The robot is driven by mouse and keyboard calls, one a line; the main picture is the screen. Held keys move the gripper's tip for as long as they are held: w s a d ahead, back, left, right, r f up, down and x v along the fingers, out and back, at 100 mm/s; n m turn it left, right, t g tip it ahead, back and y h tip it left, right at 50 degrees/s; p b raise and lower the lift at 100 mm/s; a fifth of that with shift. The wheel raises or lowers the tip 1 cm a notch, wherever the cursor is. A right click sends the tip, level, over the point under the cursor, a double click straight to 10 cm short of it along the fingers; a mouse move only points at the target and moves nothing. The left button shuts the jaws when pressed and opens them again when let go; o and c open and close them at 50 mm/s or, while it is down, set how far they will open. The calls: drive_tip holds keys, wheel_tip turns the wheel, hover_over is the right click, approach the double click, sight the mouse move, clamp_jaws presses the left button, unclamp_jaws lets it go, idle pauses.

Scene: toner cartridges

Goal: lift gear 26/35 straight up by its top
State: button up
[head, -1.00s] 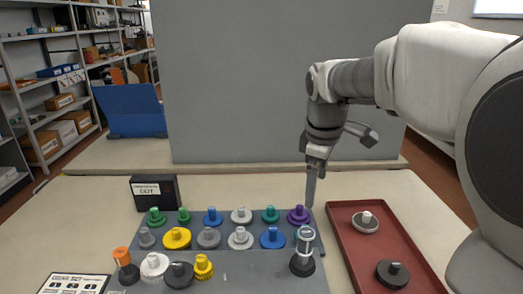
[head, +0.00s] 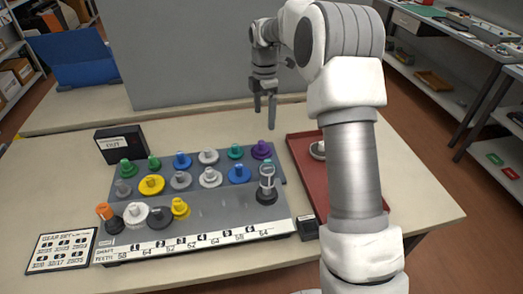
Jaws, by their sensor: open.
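My gripper (head: 264,116) is open and empty, fingers pointing down, above the table behind the board's back right corner. Several gears stand on the grey board (head: 228,208). The back row has two greens, a blue (head: 182,160), a white (head: 208,157), a green (head: 235,152) and a purple (head: 261,151). The row in front has grey, yellow (head: 151,184), grey, white (head: 210,178) and blue (head: 239,174). Nearer stand an orange-topped piece (head: 108,216), a white, a dark and a yellow gear (head: 180,207). I cannot tell which gear is 26/35.
A silver-topped dark piece (head: 267,187) stands at the board's right. The red tray (head: 317,195) is to the right, partly hidden by my arm. A black labelled box (head: 121,144) stands behind left, a gear-set card (head: 62,250) front left. A grey panel (head: 185,60) stands behind.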

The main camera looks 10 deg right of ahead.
sight(262, 142)
wheel_tip(262, 142, down, 8)
drive_tip(key=shift+b, duration=0.5)
drive_tip(key=f, duration=0.3)
drive_tip(key=f+b, duration=0.1)
drive_tip(key=f, duration=0.1)
drive_tip(key=shift+w+a+f, duration=0.1)
drive_tip(key=shift+a, duration=0.25)
drive_tip(key=c, duration=1.1)
